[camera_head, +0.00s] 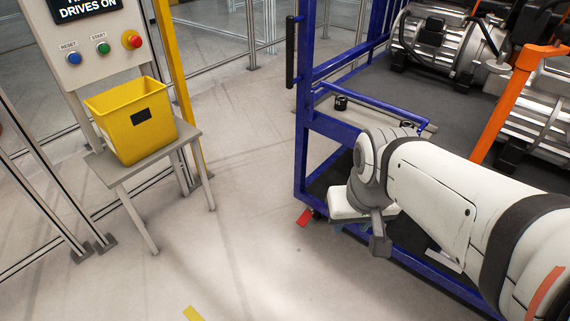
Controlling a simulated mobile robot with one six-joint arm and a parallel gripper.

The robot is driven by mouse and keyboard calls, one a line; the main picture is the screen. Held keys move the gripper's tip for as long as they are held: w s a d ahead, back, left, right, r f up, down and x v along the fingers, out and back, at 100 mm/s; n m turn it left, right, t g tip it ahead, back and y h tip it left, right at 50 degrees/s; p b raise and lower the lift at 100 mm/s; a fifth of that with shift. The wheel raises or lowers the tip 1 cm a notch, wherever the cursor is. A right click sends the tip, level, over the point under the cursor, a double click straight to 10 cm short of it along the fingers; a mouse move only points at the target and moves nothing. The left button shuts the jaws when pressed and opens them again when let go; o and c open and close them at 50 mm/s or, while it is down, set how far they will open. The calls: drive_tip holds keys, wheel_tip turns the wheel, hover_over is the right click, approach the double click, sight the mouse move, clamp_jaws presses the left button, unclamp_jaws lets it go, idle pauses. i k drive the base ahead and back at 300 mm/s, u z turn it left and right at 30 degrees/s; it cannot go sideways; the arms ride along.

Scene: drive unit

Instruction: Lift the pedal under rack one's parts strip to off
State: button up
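A small red pedal (304,217) sticks out low at the near left corner of a blue rack (300,150), close to the floor by a dark caster. It tilts, but I cannot tell its exact setting. Above it, a grey parts strip (365,115) with small black parts (341,103) runs along the rack's side. My gripper (380,245) is in front of the rack's lower frame, to the right of the pedal and apart from it in the picture. A grey finger points down; my wrist hides the rest, so its opening does not show.
Motors (440,45) lie on the rack's dark deck beside an orange post (505,100). At left, a yellow bin (130,120) stands on a small grey table (120,172), below a button panel (95,45). The floor between table and rack is clear.

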sight(305, 217)
drive_tip(key=z, duration=0.05)
drive_tip(key=i, duration=0.5)
drive_tip(key=u, duration=0.25)
drive_tip(key=k, duration=0.7)
drive_tip(key=z, duration=1.9)
drive_tip(key=i, duration=1.25)
drive_tip(key=u, duration=0.9)
